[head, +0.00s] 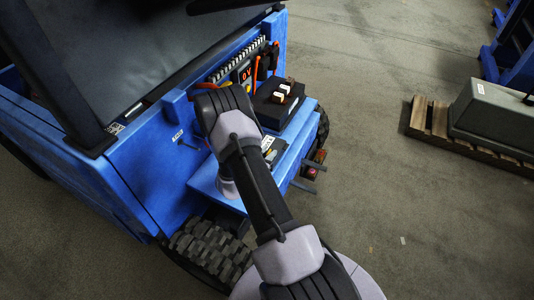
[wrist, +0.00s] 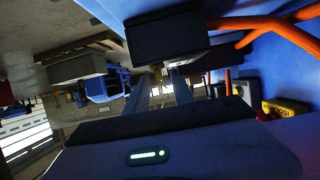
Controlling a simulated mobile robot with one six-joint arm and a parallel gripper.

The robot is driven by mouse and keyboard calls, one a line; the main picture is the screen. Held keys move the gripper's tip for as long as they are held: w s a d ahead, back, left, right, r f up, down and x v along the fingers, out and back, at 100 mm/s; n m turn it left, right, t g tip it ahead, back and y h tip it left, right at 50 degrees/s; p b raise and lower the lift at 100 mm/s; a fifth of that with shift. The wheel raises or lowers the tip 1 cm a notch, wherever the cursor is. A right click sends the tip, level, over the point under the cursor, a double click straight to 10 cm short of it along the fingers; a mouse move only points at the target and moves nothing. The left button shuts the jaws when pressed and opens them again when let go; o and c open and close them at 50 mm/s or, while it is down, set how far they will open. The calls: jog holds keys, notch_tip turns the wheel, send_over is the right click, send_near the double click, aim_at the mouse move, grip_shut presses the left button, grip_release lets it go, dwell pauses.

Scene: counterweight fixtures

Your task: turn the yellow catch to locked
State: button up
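I cannot clearly make out the yellow catch. In the wrist view a small brass-yellow piece (wrist: 156,67) shows at the fingertips, under a black box (wrist: 166,36); it is too small and dark to tell its shape or position. My gripper (wrist: 161,75) has its two grey fingers apart, with background showing between them. Their tips reach close to the underside of the black box, and I cannot tell whether they touch the brass-yellow piece. In the head view my forearm and wrist hide the gripper and the area in front of it.
A blue wheeled machine (head: 150,165) carries a black box with pale switches (head: 282,92), a red-digit display (head: 246,73) and orange cables (head: 213,86). Orange cables (wrist: 265,25) and a yellow lettered block (wrist: 285,108) are at right in the wrist view.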

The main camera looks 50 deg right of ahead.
jog(key=p+v, duration=0.6)
jog(key=v, duration=1.1)
jog(key=shift+a+r, duration=0.15)
